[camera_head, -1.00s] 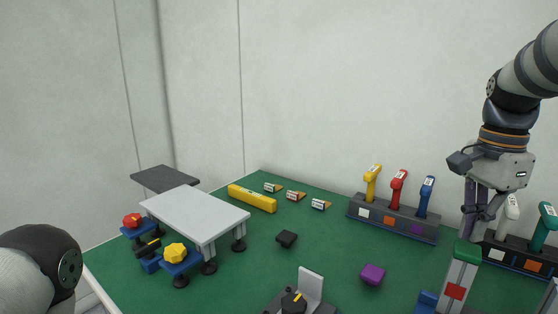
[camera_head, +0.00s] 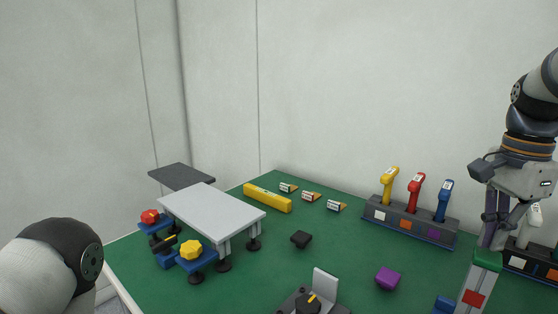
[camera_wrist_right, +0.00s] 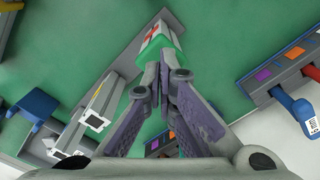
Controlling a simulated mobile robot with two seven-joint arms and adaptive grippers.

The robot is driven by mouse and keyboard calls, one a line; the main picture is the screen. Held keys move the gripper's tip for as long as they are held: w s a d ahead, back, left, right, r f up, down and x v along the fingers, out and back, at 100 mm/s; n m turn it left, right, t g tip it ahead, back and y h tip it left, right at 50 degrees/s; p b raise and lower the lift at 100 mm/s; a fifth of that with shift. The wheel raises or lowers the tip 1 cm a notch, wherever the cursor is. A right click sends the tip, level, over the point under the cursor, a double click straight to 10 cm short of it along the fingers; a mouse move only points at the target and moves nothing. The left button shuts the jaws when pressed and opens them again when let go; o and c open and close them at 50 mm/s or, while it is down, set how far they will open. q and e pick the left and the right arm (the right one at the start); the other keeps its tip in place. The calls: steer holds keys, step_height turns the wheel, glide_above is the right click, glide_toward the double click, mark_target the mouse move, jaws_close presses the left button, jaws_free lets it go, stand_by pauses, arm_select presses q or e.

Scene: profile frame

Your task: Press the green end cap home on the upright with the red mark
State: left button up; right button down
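The upright with the red mark (camera_head: 472,298) stands at the lower right of the head view, pale with a red square on its face. The green end cap (camera_head: 488,260) sits on its top; I cannot tell whether a gap remains under it. My right gripper (camera_head: 490,243) points down over the cap, fingertips at its top. In the right wrist view the fingertips (camera_wrist_right: 163,68) are together, narrower than the green cap (camera_wrist_right: 156,47), and seem to touch it. They hold nothing between them that I can see. My left gripper is out of view; only a left arm link shows.
A rack with yellow, red and blue tools (camera_head: 411,222) stands behind. Another rack (camera_head: 530,263) is close behind my right gripper. A purple block (camera_head: 388,279), a black block (camera_head: 301,240) and a grey fixture (camera_head: 325,286) lie on the green table. A pale raised plate (camera_head: 211,208) stands left.

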mark_target(489, 255)
steer(key=shift+f, duration=1)
stand_by(0.7)
steer(key=shift+r, duration=3.05)
